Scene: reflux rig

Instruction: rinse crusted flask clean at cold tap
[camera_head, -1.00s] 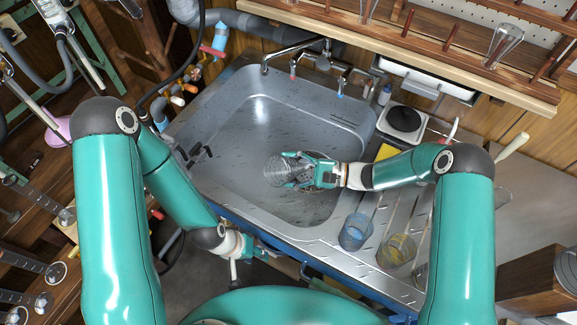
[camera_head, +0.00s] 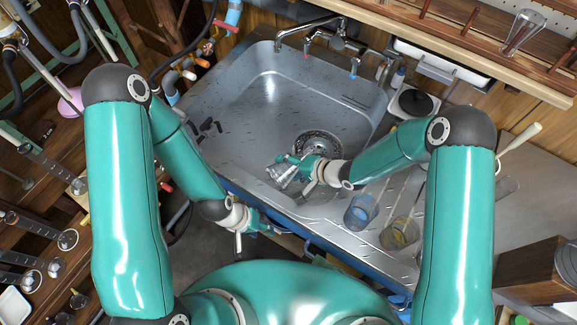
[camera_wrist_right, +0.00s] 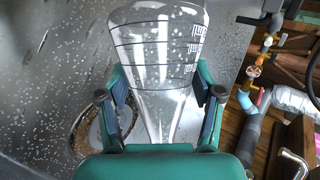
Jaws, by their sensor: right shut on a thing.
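The flask is clear, conical glass with dark graduation marks. In the right wrist view the flask (camera_wrist_right: 155,50) is held by its narrow neck, its wide base away from the gripper; I see no clear crust on it. My right gripper (camera_wrist_right: 160,112) is shut on the neck. In the head view the right gripper (camera_head: 298,166) and flask (camera_head: 279,177) are over the front part of the sink (camera_head: 245,110).
A drain (camera_head: 318,146) lies beyond the flask. A blue-tinted beaker (camera_head: 360,211) and a yellow-tinted beaker (camera_head: 399,232) stand on the drainboard at right. A hotplate (camera_head: 414,103) is behind them. The sink's left part is open.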

